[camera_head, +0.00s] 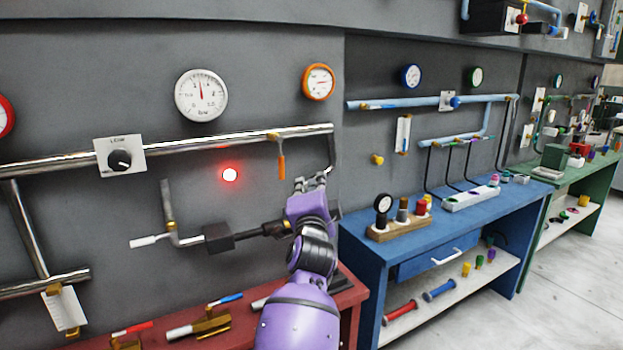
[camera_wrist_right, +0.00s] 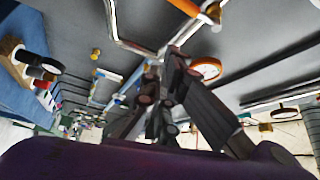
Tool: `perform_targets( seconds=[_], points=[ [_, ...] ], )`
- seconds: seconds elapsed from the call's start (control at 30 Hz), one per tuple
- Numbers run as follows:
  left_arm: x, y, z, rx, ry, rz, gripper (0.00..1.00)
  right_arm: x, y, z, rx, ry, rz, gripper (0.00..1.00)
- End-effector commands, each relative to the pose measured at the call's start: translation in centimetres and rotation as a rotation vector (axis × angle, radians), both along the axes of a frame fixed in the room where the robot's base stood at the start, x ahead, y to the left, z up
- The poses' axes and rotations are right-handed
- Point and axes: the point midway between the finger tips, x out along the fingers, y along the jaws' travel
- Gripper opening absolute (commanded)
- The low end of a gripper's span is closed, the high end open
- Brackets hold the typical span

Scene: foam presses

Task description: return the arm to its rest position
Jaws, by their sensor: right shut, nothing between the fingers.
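My right arm, purple with dark joints, rises from the bottom centre of the head view. Its gripper (camera_head: 312,182) is shut and empty, in front of the grey wall near the vertical end of the steel pipe (camera_head: 220,148). An orange-handled valve (camera_head: 281,160) hangs from that pipe just left of the gripper. In the right wrist view the dark fingers of my right gripper (camera_wrist_right: 165,62) come together, with the wall and pipes behind. I cannot tell whether the gripper touches the pipe. My left gripper is in neither view.
A red bench (camera_head: 240,328) lies below, holding valves with red and blue handles. A blue bench (camera_head: 415,258) stands to the right, carrying a wooden gauge block (camera_head: 398,226). A red lamp (camera_head: 230,175) glows on the wall. Open floor (camera_head: 560,290) lies at the right.

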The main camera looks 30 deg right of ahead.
Motion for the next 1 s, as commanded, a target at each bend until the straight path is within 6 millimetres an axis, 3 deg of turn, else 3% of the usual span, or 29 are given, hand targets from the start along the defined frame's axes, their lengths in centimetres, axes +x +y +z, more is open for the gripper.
perform_targets(
  seconds=[0.67, 0.8, 0.9, 1.0],
  points=[
    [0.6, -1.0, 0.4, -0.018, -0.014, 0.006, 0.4, -0.5, 0.3, 0.1, -0.014, 0.005, -0.003, 0.0],
    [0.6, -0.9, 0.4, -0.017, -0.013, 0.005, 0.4, -0.5, 0.5, 0.4, -0.099, 0.041, -0.014, 0.0],
    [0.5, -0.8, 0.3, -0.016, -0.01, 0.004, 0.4, -0.2, 2.7, 2.3, -0.243, 0.059, 0.003, 0.0],
    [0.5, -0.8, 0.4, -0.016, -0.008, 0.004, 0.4, -0.7, 4.0, 0.6, -0.404, 0.127, 0.017, 0.0]
  ],
)
